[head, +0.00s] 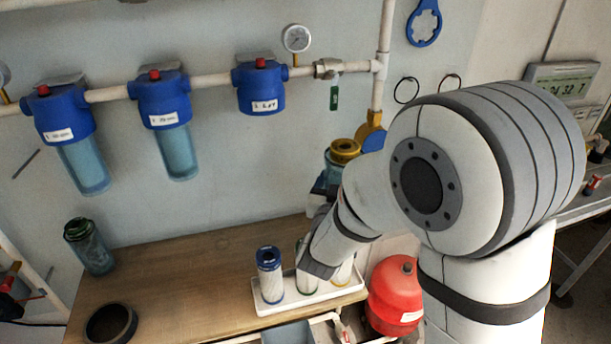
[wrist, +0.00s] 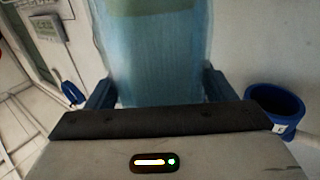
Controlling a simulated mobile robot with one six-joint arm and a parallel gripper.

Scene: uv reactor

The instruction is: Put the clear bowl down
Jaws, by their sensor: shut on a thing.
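My gripper (wrist: 158,92) is shut on the clear bowl (wrist: 160,60), a bluish see-through cylinder between its two dark blue fingers in the wrist view. A yellow-green patch shows at the top edge there. In the head view the bowl (head: 331,172) appears left of my forearm, raised above the bench and in front of the wall, with a yellow ring-shaped piece at its upper end. My arm partly hides it and the gripper there. The bench (head: 190,265) is below.
A white tray (head: 265,308) holds a blue-capped cartridge (head: 270,275) and others partly behind my arm. A greenish clear bowl (head: 90,247) and a dark ring (head: 110,323) sit at the bench's left. A red tank (head: 395,297) stands right. The bench's middle is clear. A bowl-less blue head (head: 260,87) hangs above.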

